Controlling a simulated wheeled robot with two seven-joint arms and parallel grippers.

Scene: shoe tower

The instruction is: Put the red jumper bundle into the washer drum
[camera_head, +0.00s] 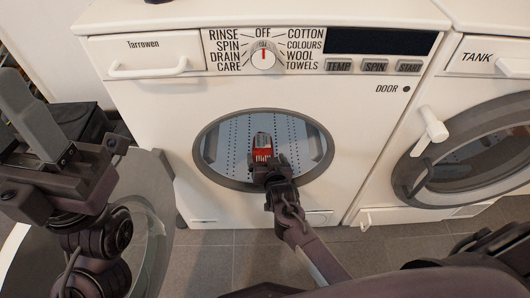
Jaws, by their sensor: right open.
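The white washer (160,100) faces me, and its round drum opening (199,150) is uncovered, showing a perforated drum (228,138). The red jumper bundle (263,141), red with pale marks, shows within the opening, just beyond my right gripper (264,162). My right gripper is open at the lower middle of the opening and hides the bundle's lower part. I cannot tell whether they touch. My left gripper (28,110) is raised at the far left, away from the bundle; whether its fingers are apart is unclear.
A grey-rimmed glass round (150,215), seemingly the open washer door, stands at the left beside my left arm. A second machine (485,90) with a round door (470,160) and white handle (431,130) stands at the right. Grey tiled floor (215,255) lies in front.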

